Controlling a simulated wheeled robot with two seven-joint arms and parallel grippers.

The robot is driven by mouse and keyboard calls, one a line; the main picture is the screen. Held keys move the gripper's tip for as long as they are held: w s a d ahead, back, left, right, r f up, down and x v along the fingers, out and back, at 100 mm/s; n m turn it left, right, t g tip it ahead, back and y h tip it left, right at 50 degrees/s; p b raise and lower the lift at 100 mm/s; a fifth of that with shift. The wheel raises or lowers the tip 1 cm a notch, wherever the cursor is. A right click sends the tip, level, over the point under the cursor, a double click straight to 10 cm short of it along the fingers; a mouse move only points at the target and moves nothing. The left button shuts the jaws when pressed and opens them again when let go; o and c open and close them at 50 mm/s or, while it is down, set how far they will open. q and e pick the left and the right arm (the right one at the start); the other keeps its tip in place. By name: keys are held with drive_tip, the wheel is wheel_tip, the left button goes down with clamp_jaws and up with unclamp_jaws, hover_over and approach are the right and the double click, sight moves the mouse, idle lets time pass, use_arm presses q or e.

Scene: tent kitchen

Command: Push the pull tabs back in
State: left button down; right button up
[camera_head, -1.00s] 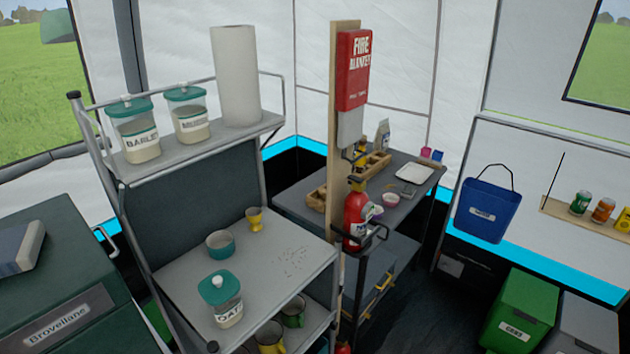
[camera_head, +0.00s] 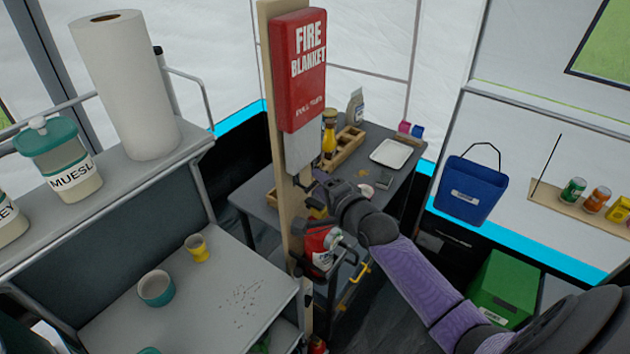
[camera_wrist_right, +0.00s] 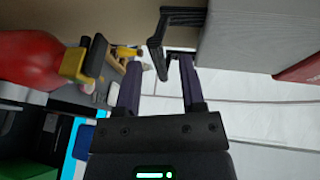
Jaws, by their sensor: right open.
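The red fire blanket case (camera_head: 299,70) hangs on a wooden post, with a pale grey block (camera_head: 302,148) below it. In the right wrist view the grey block (camera_wrist_right: 250,35) is at the upper right. Black pull tabs (camera_wrist_right: 157,52) stick out from its end; one tab's tip lies between my open fingers, and I cannot tell if it touches them. My right gripper (camera_wrist_right: 160,78) is open. In the head view it is just below the block, and the tabs are small and partly hidden there. My left gripper is not in view.
A red fire extinguisher (camera_head: 318,250) is mounted on the post (camera_head: 293,215) below my right gripper. A metal shelf unit (camera_head: 200,300) with a bowl and yellow cup stands left. A dark table (camera_head: 390,195) is behind; a blue bucket (camera_head: 470,190) hangs right.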

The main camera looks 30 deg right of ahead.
drive_tip(key=shift+w+f, duration=0.2)
drive_tip(key=shift+w, duration=0.8)
clamp_jaws()
idle(0.7)
